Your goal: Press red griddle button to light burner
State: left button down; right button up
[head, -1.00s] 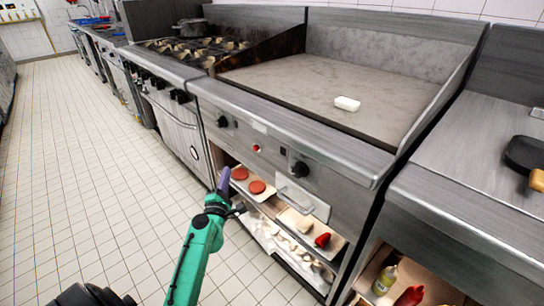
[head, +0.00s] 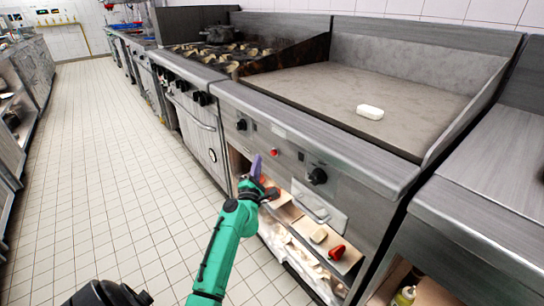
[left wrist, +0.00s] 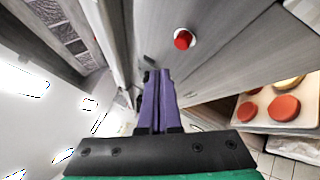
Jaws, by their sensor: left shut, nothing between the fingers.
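The red griddle button (head: 274,152) sits on the steel front panel of the griddle (head: 330,85), between two black knobs. In the left wrist view the red button (left wrist: 183,39) stands out from a pale ring, up and to the right of the fingertips. My left gripper (head: 257,165) is shut and empty, its purple fingers just below and left of the button in the head view. In the left wrist view the closed fingers (left wrist: 158,75) appear apart from the button. I see no flame. My right gripper is not in view.
Black knobs (head: 317,176) flank the button. An open shelf below holds trays with red patties (left wrist: 284,107) and a red pepper (head: 337,252). A white block (head: 370,112) lies on the griddle. The tiled floor (head: 110,190) at left is clear.

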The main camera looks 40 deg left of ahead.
aim_at(274, 153)
pick_arm(q)
jog(key=shift+w+d, duration=0.2)
jog(key=shift+w, duration=0.45)
jog(key=shift+w+d, duration=0.2)
jog(key=shift+w, duration=0.45)
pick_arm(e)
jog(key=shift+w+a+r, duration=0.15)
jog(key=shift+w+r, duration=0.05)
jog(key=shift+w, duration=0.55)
pick_arm(q)
jog(key=shift+w+d, duration=0.1)
jog(key=shift+w, duration=0.3)
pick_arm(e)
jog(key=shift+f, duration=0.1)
pick_arm(q)
jog(key=shift+b, duration=0.3)
